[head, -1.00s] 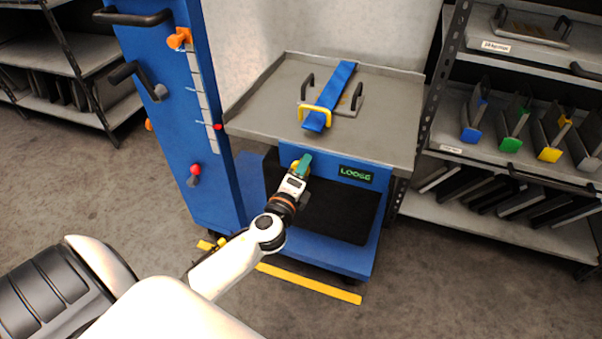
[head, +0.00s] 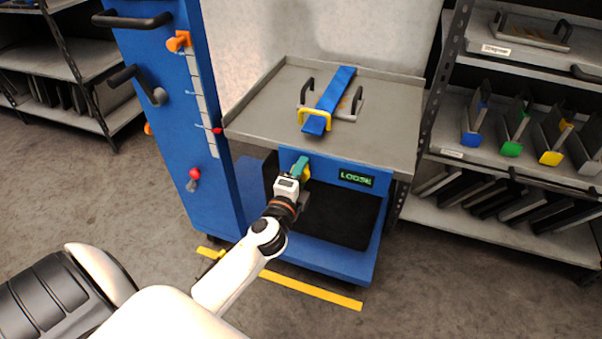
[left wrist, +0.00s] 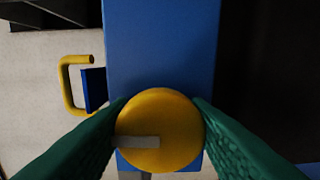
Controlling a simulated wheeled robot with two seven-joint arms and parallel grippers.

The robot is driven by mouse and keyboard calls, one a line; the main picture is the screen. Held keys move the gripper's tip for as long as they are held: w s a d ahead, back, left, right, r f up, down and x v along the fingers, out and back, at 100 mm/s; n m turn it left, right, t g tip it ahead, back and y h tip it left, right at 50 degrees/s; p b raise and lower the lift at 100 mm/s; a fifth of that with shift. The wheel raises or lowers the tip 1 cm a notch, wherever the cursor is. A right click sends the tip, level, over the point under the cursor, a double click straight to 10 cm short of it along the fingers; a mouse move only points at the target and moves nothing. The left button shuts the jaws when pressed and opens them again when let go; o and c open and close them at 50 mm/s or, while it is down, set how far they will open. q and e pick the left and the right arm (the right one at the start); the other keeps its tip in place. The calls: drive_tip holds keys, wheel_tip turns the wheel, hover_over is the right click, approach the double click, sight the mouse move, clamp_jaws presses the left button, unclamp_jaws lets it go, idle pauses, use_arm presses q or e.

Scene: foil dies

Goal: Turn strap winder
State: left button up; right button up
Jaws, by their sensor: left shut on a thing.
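The strap winder is a round yellow knob (left wrist: 165,115) on the front of the blue cart panel, with a grey mark (left wrist: 137,142) pointing left in the left wrist view. My left gripper (head: 300,167) is at the knob, its green fingers on either side of it in the left wrist view (left wrist: 160,115), shut on it. A blue strap (head: 333,88) lies over a grey plate with black handles on the cart top, passing through a yellow loop (head: 315,112). The green display (head: 356,178) reads LOOSE. My right gripper is out of view.
The cart's grey tray top (head: 260,108) has raised edges at the back. A tall blue cabinet (head: 165,90) with handles and knobs stands close on the left. A shelf rack (head: 470,190) with several coloured dies stands right. Yellow floor tape (head: 310,289) runs before the cart.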

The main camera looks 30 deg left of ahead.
use_arm(q)
drive_tip(key=o, duration=0.9)
drive_tip(key=shift+b+v, duration=0.45)
drive_tip(key=shift+v, duration=5.55)
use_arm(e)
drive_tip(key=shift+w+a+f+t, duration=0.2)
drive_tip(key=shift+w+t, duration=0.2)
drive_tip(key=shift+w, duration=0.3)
use_arm(q)
drive_tip(key=shift+a, duration=0.1)
